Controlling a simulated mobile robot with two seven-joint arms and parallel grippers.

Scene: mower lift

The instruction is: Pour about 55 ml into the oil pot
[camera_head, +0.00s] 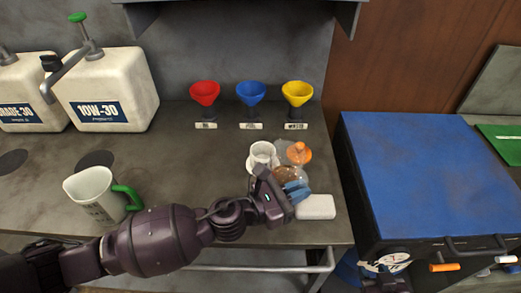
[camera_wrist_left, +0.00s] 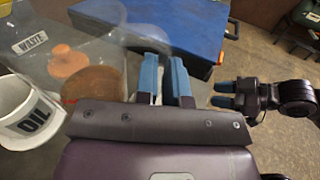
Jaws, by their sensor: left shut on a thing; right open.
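The white oil pot (camera_head: 262,157) stands on the bench; its OIL label shows in the left wrist view (camera_wrist_left: 36,116). My left gripper (camera_head: 297,190) is just right of and nearer than the pot. It is shut on part of a clear vessel (camera_head: 289,174) with brown liquid in it. The brown liquid also shows in the left wrist view (camera_wrist_left: 92,86), right of the pot. The vessel's outline is faint, so its tilt is hard to tell.
An orange-topped object (camera_head: 299,152) is behind the vessel. A white block (camera_head: 316,207) lies by my left gripper. A measuring jug with green handle (camera_head: 95,196) stands left. Red (camera_head: 205,92), blue (camera_head: 250,92) and yellow funnels (camera_head: 297,92) are behind; a blue cabinet (camera_head: 425,170) is right.

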